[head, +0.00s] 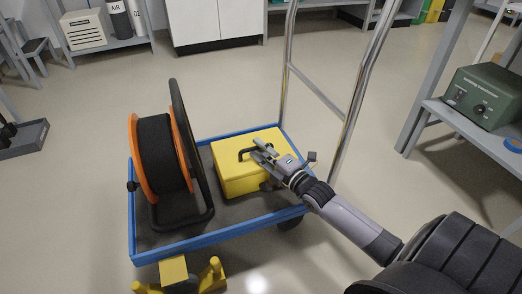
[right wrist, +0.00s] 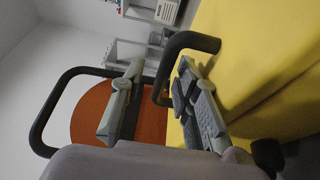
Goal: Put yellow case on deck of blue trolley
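The yellow case (head: 235,178) sits on the grey deck of the blue trolley (head: 205,238), at the deck's right side, with its black handle (head: 246,154) on top. My right gripper (head: 261,152) is over the case top, beside the handle. Its two fingers are apart. In the right wrist view, the yellow case (right wrist: 245,75) fills the right side, and its handle (right wrist: 192,41) runs down toward the gap between the fingers (right wrist: 158,105). Part of the handle is hidden behind one finger, so I cannot tell whether they touch. My left gripper is not in view.
An orange and black reel (head: 157,155) in a black frame stands on the deck left of the case. The trolley's chrome push bar (head: 354,95) rises behind. A shelf with a green box (head: 485,95) is at right. A yellow object (head: 174,271) lies at the trolley's near side.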

